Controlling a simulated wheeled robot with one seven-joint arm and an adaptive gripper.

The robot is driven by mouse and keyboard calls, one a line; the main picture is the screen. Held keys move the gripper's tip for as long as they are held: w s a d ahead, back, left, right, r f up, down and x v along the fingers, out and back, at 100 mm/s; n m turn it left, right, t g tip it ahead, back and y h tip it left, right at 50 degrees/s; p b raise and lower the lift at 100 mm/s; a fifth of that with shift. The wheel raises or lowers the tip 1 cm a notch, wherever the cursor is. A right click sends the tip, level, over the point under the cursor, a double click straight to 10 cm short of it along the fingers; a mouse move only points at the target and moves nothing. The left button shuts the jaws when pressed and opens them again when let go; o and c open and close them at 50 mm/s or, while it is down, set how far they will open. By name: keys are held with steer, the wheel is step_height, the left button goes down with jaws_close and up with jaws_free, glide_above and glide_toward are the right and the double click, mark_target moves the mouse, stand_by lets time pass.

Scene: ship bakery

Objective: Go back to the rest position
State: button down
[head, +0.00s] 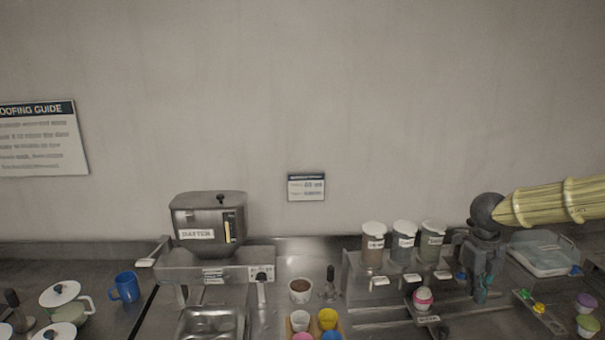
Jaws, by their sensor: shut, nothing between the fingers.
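My gripper (481,297) shows at the right of the head view. It hangs pointing down below a dark round wrist joint, and my arm in a pale yellow ribbed sleeve reaches in from the right edge. Its fingers look shut with nothing held. It is just right of the rack with lidded jars, in front of a clear bin. Whether it touches the counter I cannot tell.
Left of my gripper are several lidded jars (404,242) and a pink-and-white cup (423,299). A clear bin (545,252) stands behind right. A metal hopper machine (208,217), a blue mug (127,287) and white-lidded pots (60,293) stand left. Air above the counter is free.

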steer(key=s+a+f+n+t+h, duration=0.1)
steer(key=s+f+n+h, duration=0.1)
steer(key=f+n, duration=0.45)
steer(key=s+a+f+n+h, duration=0.1)
steer(key=f+n+h, duration=0.2)
steer(key=f, duration=0.6)
steer(key=s+a+f+n+t+y, duration=0.1)
steer(key=s+a+f+n, duration=0.25)
steer(key=f+n, duration=0.2)
steer(key=s+a+f+n+t, duration=0.2)
steer(key=s+a+f+n, duration=0.1)
steer(key=s+f+n, duration=0.3)
steer(key=s+a+f+n+g+y, duration=0.15)
steer(key=s+a+f+n, duration=0.25)
steer(key=s, duration=0.5)
steer(key=s+a+f+n+g+y, duration=0.1)
steer(key=s+a+f+n+y, duration=0.25)
steer(key=s, duration=0.55)
steer(key=s+a+f+n+g, duration=0.2)
steer(key=s+a+f+n, duration=0.25)
steer(key=s, duration=0.45)
step_height(320, 180, down, 14)
steer(key=w+b, duration=0.1)
steer(key=b, duration=1.4)
steer(key=shift+n, duration=0.4)
steer(key=shift+t, duration=0.25)
